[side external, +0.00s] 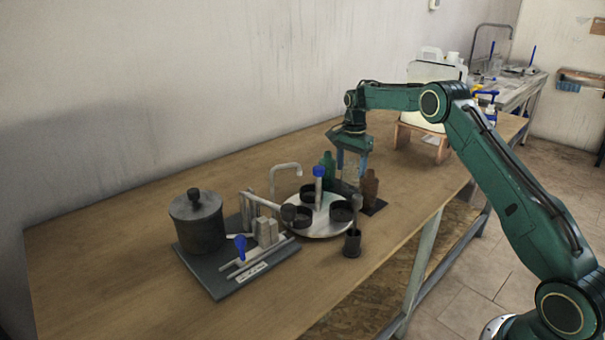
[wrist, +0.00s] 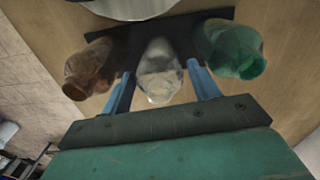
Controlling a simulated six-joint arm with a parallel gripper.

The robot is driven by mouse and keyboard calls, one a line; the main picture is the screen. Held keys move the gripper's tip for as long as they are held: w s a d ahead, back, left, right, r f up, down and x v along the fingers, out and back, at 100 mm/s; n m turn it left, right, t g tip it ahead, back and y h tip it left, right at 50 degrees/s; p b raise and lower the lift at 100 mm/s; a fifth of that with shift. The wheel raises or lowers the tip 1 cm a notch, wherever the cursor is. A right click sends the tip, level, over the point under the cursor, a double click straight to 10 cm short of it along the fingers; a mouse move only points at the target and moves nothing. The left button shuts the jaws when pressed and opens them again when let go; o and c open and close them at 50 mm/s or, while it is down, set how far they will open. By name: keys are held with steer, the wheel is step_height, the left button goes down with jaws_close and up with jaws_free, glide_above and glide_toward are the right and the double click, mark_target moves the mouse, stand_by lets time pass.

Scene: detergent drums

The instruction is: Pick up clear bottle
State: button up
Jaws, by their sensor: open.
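The clear bottle (wrist: 160,72) stands on a dark mat between a brown bottle (wrist: 89,69) and a green bottle (wrist: 234,50) in the wrist view. My gripper (wrist: 161,80) is open, with one blue finger on each side of the clear bottle. I cannot tell whether the fingers touch it. In the side view my gripper (side external: 352,163) points down over the row of bottles. The clear bottle is mostly hidden there between the fingers, with the green bottle (side external: 328,168) to the left and the brown bottle (side external: 370,186) to the right.
The neighbouring bottles stand close outside my fingers. A round white tray (side external: 318,230) with dark cups and a blue-capped tube (side external: 319,185) is near. A dark beaker (side external: 352,243) stands in front. A grey board with a lidded pot (side external: 197,222) lies left.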

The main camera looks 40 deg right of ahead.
steer(key=shift+f, duration=1.45)
steer(key=c, duration=0.7)
